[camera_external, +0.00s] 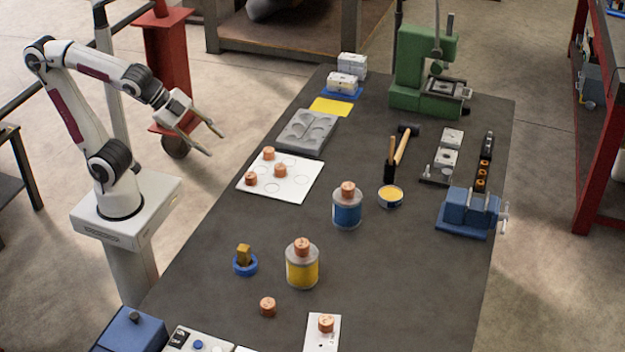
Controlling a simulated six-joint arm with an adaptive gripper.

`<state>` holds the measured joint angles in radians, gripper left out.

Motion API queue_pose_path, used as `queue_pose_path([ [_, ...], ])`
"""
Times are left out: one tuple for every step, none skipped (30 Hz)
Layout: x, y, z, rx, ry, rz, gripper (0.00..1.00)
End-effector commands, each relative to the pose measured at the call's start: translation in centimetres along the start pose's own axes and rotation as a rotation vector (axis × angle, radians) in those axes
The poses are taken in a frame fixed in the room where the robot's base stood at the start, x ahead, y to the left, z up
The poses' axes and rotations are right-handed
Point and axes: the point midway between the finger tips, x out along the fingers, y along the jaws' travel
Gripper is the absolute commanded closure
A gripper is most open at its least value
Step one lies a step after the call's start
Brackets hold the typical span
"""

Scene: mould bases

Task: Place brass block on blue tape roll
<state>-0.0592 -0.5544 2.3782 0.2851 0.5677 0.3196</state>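A small brass block (244,252) stands upright on the blue tape roll (244,267), at the left edge area of the dark table. It appears to rest on or in the roll; I cannot tell how deep it sits. My gripper (213,143) is open, with its two fingers apart and nothing between them. It is in the air left of the table, well above and behind the brass block and tape roll.
A yellow-labelled can (302,268) with a copper piece on top stands just right of the tape roll. A loose copper piece (268,306) lies in front. A blue can (347,210), white board (280,178) and blue vise (468,211) stand farther off. The table (400,290) is clear at front right.

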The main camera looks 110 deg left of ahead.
Motion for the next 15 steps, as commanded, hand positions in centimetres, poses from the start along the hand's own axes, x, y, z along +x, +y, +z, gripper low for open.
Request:
queue_pose_path([
  [-0.8, 1.6, 1.4, -0.076, -0.023, 0.036, 0.65],
  [-1.2, 2.5, 2.2, -0.123, -0.041, 0.059, 0.65],
  [-1.7, 3.7, 3.3, -0.184, -0.064, 0.089, 0.65],
  [-2.0, 4.6, 4.0, -0.226, -0.082, 0.111, 0.65],
  [-2.4, 5.5, 4.7, -0.265, -0.099, 0.132, 0.65],
  [-2.9, 6.6, 5.5, -0.313, -0.12, 0.158, 0.65],
  [-3.2, 7.4, 6.0, -0.346, -0.135, 0.176, 0.65],
  [-3.5, 8.1, 6.5, -0.374, -0.15, 0.191, 0.65],
  [-3.8, 8.9, 7.1, -0.407, -0.167, 0.21, 0.65],
  [-4.1, 9.3, 7.4, -0.428, -0.178, 0.221, 0.65],
  [-4.3, 9.8, 7.7, -0.444, -0.187, 0.232, 0.65],
  [-4.5, 10.2, 8.0, -0.463, -0.197, 0.242, 0.65],
  [-4.6, 10.5, 8.2, -0.472, -0.203, 0.248, 0.65],
  [-4.7, 10.7, 8.3, -0.48, -0.208, 0.253, 0.65],
  [-4.7, 10.9, 8.4, -0.487, -0.212, 0.257, 0.65],
])
